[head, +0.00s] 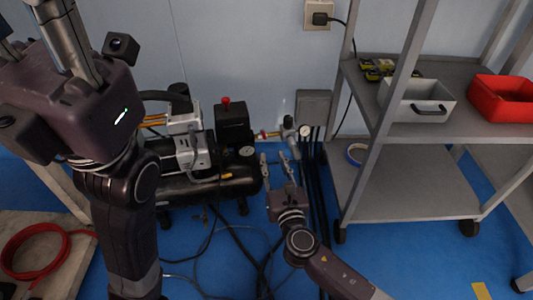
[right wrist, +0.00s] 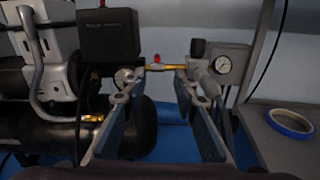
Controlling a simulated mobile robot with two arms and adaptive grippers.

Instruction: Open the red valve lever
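The red valve lever (right wrist: 157,58) is a small red piece on a brass pipe fitting (right wrist: 155,68) in the right wrist view. In the head view the red lever (head: 264,133) shows between the compressor and the gauge. My right gripper (head: 275,158) is open and empty, its fingers pointing at the fitting. In the right wrist view the fingertips (right wrist: 152,92) stand apart on either side below the lever; I cannot tell the distance left.
An air compressor (head: 210,187) with a black box stands left of the valve. A pressure gauge (right wrist: 223,64) sits to its right. A grey shelf cart (head: 410,190) stands at right, holding a grey bin (head: 417,102) and red bin (head: 503,98). Black cables lie on the blue floor.

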